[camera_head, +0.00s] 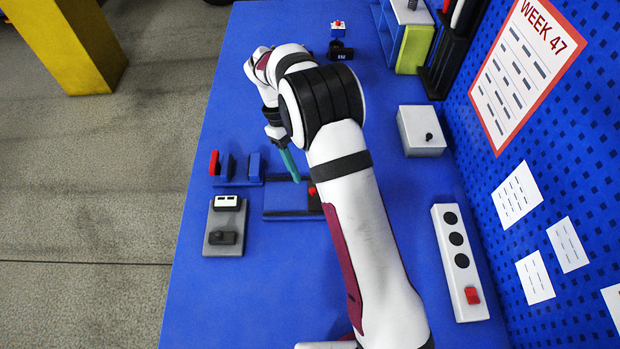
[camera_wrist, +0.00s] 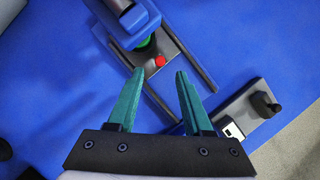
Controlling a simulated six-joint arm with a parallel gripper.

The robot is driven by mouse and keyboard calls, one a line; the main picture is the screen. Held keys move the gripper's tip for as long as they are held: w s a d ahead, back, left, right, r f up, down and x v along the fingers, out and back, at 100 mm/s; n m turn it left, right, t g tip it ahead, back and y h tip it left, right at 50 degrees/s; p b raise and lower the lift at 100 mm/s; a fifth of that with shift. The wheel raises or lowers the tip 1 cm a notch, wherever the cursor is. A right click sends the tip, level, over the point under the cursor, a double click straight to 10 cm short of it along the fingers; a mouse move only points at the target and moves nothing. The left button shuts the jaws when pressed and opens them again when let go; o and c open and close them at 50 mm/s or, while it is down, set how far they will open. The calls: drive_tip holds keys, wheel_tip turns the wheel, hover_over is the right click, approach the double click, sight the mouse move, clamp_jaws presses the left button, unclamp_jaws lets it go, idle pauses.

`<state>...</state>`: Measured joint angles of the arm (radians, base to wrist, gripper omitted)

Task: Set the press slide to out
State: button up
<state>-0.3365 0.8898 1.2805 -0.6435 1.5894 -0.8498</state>
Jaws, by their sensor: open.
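A fixture that appears to be the press slide shows in the wrist view, with two dark rails (camera_wrist: 197,71), a blue block (camera_wrist: 133,22), a green round part (camera_wrist: 147,45) and a red knob (camera_wrist: 160,61). In the head view its dark blue base (camera_head: 285,205) lies on the blue table, partly hidden by my arm, with the red knob (camera_head: 312,190) showing. My gripper (camera_wrist: 160,72) is open and empty, its teal fingers apart, pointing at the fixture near the red knob. Only one finger (camera_head: 290,165) shows clearly in the head view. I cannot tell the slide's setting.
A grey plate with a black knob and white label (camera_head: 225,225) lies left of the fixture. Small red and blue upright parts (camera_head: 214,163) stand behind it. A grey box (camera_head: 420,130) and a button strip (camera_head: 460,262) stand right. The table's front left is clear.

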drive_tip(key=x, duration=0.5)
drive_tip(key=shift+f, duration=0.25)
clamp_jaws()
idle(1.1)
